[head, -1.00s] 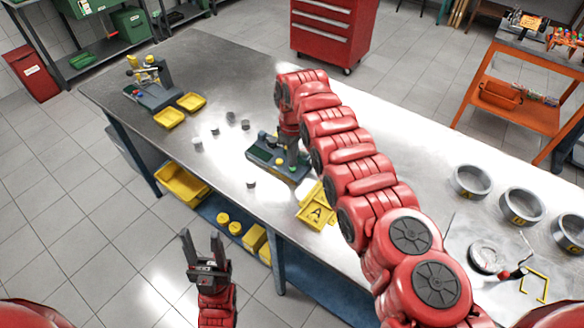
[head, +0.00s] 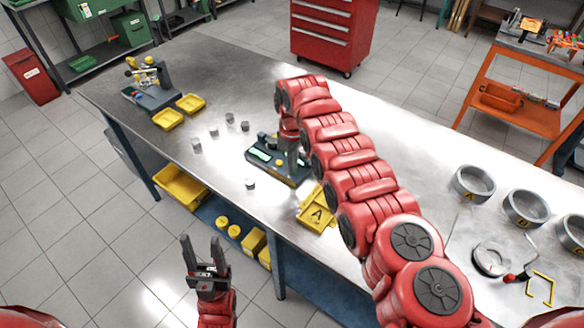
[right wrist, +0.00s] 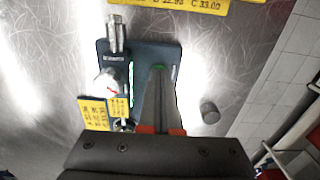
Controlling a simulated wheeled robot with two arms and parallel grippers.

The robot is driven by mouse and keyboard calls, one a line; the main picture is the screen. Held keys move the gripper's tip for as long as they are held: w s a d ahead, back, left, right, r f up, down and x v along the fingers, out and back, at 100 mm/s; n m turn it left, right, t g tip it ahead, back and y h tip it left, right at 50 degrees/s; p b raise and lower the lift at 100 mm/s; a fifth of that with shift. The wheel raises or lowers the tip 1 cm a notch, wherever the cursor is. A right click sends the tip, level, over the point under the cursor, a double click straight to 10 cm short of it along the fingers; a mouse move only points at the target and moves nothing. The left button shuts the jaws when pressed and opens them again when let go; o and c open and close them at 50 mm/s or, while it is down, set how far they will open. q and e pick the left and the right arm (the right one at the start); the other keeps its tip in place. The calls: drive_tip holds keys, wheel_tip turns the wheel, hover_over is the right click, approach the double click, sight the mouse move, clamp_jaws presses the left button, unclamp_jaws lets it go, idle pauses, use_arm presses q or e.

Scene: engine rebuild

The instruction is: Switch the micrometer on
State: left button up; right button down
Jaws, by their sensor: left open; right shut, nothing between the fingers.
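The micrometer (head: 291,177) stands on the bench below my right arm, a dark blue base with metal parts. Light green patches show on its base in the head view. My left gripper (head: 203,246) is open and empty, in front of the bench over the floor.
Several small metal cylinders (head: 230,118) stand left of the micrometer; one (right wrist: 209,112) is right of my fingers in the wrist view. A yellow tray marked A (head: 316,216) is close by. Large rings (head: 474,183) stand on the right. Another device (head: 148,80) is at the far left.

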wheel_tip(320, 180, up, 4)
drive_tip(key=shift+f+p, duration=0.2)
drive_tip(key=shift+p, duration=0.7)
drive_tip(key=shift+r, duration=0.75)
